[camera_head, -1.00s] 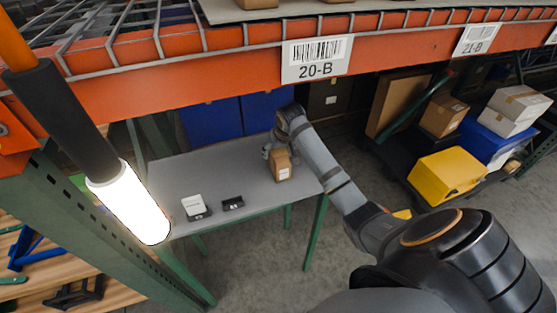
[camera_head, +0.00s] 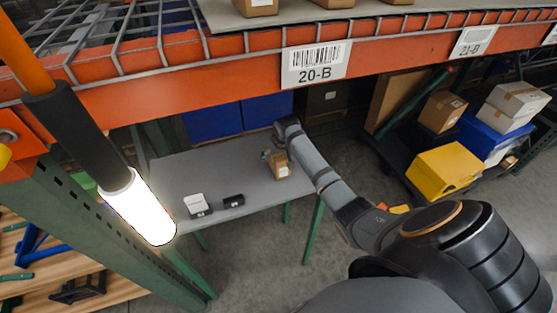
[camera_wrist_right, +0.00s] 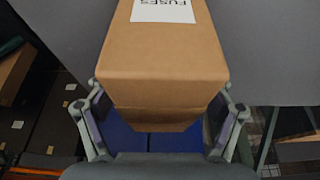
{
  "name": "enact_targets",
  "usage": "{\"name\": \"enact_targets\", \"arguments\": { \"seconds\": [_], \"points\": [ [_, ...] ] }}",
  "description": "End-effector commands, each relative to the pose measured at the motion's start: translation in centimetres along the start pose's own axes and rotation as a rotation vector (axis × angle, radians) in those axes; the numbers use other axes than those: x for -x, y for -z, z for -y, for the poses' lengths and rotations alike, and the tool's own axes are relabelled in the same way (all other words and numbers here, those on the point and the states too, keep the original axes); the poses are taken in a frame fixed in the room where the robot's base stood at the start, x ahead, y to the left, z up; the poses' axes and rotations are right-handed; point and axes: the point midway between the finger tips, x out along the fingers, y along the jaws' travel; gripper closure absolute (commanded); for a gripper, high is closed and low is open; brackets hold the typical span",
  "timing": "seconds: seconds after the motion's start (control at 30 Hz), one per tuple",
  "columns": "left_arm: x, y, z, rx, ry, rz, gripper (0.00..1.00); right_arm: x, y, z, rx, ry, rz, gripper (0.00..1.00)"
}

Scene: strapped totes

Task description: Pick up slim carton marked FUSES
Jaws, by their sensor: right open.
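The slim carton marked FUSES (camera_head: 282,171) is a brown box with a white label, standing on the grey table near its right end. In the right wrist view the carton (camera_wrist_right: 163,55) fills the upper middle, with the word FUSES on its label. My right gripper (camera_wrist_right: 162,117) is open, with one finger on each side of the carton's near end. Small gaps show beside the fingers. In the head view my right gripper (camera_head: 270,156) is at the carton's back left, partly hidden by the carton and arm. My left gripper is not in view.
The grey table (camera_head: 215,170) also holds a white-and-black item (camera_head: 197,204) and a small black item (camera_head: 233,200). An orange rack beam (camera_head: 200,76) crosses above. A glowing lamp (camera_head: 140,208) hangs at left. A cart at right carries a yellow box (camera_head: 446,170) and other boxes.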

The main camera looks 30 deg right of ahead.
Motion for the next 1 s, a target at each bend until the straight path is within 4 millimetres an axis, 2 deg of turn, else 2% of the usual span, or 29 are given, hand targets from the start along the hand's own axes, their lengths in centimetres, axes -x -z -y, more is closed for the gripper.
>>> {"name": "enact_targets", "arguments": {
  "seconds": [0.47, 1.0],
  "points": [
    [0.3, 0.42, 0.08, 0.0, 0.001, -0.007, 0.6, -0.33, -0.16, 0.02, 0.0, 0.0, 0.0, 0.19],
    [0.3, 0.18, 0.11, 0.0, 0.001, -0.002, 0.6, -0.31, -0.14, 0.02, 0.0, 0.0, 0.0, 0.9]
  ]
}}
